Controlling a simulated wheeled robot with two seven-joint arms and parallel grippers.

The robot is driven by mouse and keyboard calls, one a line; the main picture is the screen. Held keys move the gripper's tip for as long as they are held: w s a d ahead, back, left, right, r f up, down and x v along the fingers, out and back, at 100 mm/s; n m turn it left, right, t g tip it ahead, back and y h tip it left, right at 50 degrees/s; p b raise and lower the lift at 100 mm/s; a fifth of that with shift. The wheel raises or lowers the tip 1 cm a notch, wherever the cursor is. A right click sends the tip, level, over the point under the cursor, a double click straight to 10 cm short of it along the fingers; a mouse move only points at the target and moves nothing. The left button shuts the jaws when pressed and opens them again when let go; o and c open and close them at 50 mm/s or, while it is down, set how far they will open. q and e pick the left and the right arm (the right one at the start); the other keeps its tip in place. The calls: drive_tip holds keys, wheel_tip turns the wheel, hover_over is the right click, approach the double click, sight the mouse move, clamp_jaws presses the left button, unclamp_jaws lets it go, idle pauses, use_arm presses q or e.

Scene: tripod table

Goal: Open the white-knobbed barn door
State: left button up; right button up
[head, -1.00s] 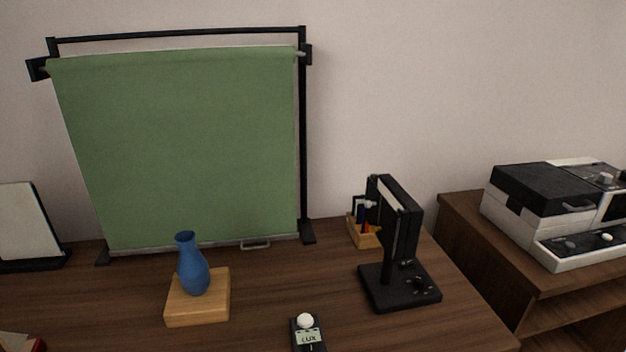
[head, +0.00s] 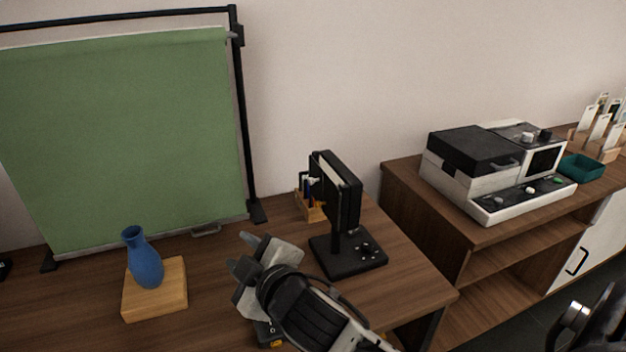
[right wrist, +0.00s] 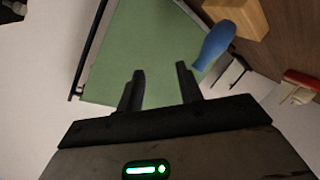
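A black lamp (head: 337,196) with upright flap-like panels stands on a black base (head: 348,255) near the right end of the table in the head view. A small pale knob (head: 310,182) shows at the left side of its panels; which panel carries it is hard to tell. My right gripper (head: 243,254) is left of the lamp base, above the table's front part. In the right wrist view its two fingers (right wrist: 160,85) are apart with nothing between them. The lamp is not in the right wrist view. My left gripper is in neither current view.
A blue vase (head: 144,258) stands on a wooden block (head: 170,295) to the left. A green backdrop (head: 130,140) stands behind. A wooden holder (head: 312,209) sits behind the lamp. A side cabinet (head: 440,215) to the right bears a black-and-white machine (head: 470,165) and a teal tray (head: 582,168).

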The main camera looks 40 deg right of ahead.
drive_tip(key=w+a+r+n+g+y, duration=0.1)
drive_tip(key=w+a+r+n+y, duration=0.1)
drive_tip(key=a+r+n+y, duration=0.8)
drive_tip(key=w+a+r+n+y, duration=0.3)
drive_tip(key=r+n+y, duration=0.45)
drive_tip(key=n, duration=0.65)
drive_tip(key=n+g+h, duration=1.3)
drive_tip(key=n+h, duration=0.5)
drive_tip(key=h, duration=0.1)
approach(313, 179)
drive_tip(key=f, duration=0.5)
drive_tip(key=w+f, duration=0.1)
drive_tip(key=f, duration=0.2)
drive_tip(key=shift+d+p, duration=0.3)
drive_tip(key=shift+p, duration=0.1)
